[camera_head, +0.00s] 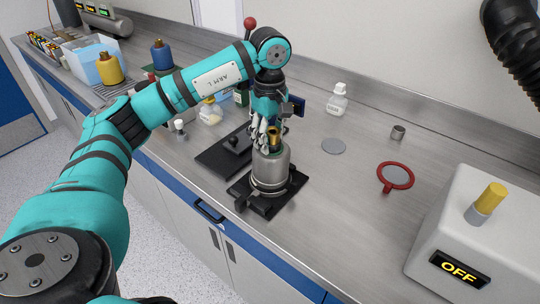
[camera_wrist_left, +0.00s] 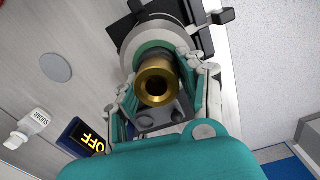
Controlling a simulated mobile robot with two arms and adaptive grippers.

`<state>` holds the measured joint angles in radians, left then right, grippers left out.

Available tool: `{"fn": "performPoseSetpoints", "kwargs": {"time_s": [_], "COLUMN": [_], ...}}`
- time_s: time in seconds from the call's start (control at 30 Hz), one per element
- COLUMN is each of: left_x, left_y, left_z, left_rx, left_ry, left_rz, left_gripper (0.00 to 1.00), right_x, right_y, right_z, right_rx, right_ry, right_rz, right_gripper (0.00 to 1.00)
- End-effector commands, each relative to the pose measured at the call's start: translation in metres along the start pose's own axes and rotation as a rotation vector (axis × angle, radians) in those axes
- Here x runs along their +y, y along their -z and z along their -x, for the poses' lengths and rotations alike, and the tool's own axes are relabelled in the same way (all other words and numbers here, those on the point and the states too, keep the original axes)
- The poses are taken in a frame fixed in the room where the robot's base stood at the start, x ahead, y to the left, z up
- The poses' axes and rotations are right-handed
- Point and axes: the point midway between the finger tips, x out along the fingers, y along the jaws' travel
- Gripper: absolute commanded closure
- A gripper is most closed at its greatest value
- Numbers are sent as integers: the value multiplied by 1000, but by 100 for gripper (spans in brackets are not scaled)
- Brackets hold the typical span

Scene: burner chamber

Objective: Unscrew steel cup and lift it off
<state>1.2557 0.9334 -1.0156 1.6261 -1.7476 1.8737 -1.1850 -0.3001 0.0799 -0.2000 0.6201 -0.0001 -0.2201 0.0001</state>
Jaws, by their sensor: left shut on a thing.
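The steel cup (camera_head: 270,170) stands upright on a black base (camera_head: 277,202) on the steel bench. A brass fitting (camera_head: 273,136) rises from its top; in the left wrist view the brass ring (camera_wrist_left: 155,82) faces the camera. My left gripper (camera_head: 269,146) is above the cup with its fingers pointing down, shut on the top of the cup around the brass fitting. In the left wrist view the fingers (camera_wrist_left: 163,85) lie on both sides of the brass, and the steel cup (camera_wrist_left: 150,35) shows behind them. The exact contact is partly hidden. My right gripper is not in view.
A black plate with a knob (camera_head: 228,150) lies left of the cup. A sugar bottle (camera_head: 337,102), a grey disc (camera_head: 333,146), a small metal cup (camera_head: 398,132) and a red-rimmed lens (camera_head: 396,177) are to the right. A white box reading OFF (camera_head: 480,235) stands at the right front.

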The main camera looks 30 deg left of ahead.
Motion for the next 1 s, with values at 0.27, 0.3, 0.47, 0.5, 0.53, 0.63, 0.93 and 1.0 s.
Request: {"fn": "performPoseSetpoints", "kwargs": {"time_s": [0.27,0.3,0.47,0.5,0.53,0.63,0.93,1.0], "left_x": [0,0,0,0,0,0,0,0], "left_y": [0,0,0,0,0,0,0,0], "left_z": [1,2,2,2,2,3,8,10], "left_rx": [0,0,0,0,0,0,0,0], "left_ry": [0,0,-2,-2,-2,-2,-2,-2], "left_rz": [123,190,450,441,439,437,435,435], "left_gripper": [100,100,100,100,100,100,100,100], "right_x": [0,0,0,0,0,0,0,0], "right_y": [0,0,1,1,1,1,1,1], "right_z": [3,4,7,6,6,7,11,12], "right_rx": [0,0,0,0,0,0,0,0], "right_ry": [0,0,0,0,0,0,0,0], "right_rz": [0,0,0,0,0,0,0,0], "right_gripper": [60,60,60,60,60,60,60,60]}}
